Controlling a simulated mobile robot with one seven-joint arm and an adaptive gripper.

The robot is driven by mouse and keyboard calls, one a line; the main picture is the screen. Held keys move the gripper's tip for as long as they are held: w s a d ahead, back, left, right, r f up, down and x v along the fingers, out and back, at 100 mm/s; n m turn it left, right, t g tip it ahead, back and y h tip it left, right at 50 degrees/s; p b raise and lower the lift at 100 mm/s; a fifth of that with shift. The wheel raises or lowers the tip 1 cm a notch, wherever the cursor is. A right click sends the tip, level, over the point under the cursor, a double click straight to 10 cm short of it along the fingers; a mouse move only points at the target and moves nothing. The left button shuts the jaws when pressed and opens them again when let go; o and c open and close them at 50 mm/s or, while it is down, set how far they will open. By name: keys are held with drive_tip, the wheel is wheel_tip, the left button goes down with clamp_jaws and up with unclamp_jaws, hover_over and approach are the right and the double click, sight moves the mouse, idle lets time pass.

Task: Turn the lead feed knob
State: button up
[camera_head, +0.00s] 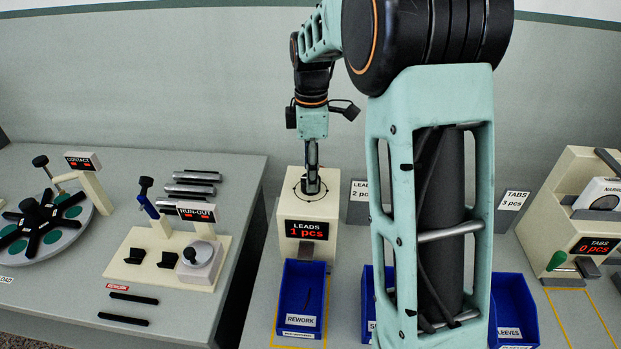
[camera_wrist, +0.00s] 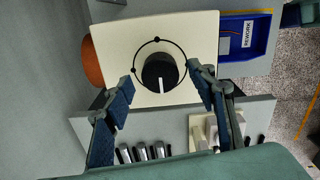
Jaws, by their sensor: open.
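The lead feed knob (camera_wrist: 159,72) is a round black knob with a white pointer line, on top of the cream LEADS feeder (camera_wrist: 108,45). A thin circle with black dots surrounds it, and the pointer faces the bottom of the wrist view. My gripper (camera_wrist: 161,75) is open, its blue-padded fingers on either side of the knob with visible gaps. In the head view my gripper (camera_head: 312,160) points down above the feeder (camera_head: 290,212), partly hiding the knob. The feeder's display (camera_head: 307,229) reads "LEADS 1 pcs".
A blue REWORK bin (camera_head: 288,303) stands in front of the feeder and holds a thin dark piece. The TABS feeder (camera_head: 562,215), reading 0 pcs, is at right. At left are the RUN-OUT fixture (camera_head: 130,262), several metal spindles (camera_head: 190,190) and the CONTACT turntable (camera_head: 70,235).

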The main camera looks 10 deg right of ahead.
drive_tip(key=shift+f, duration=1.35)
drive_tip(key=shift+c, duration=0.7)
drive_tip(key=c, duration=1)
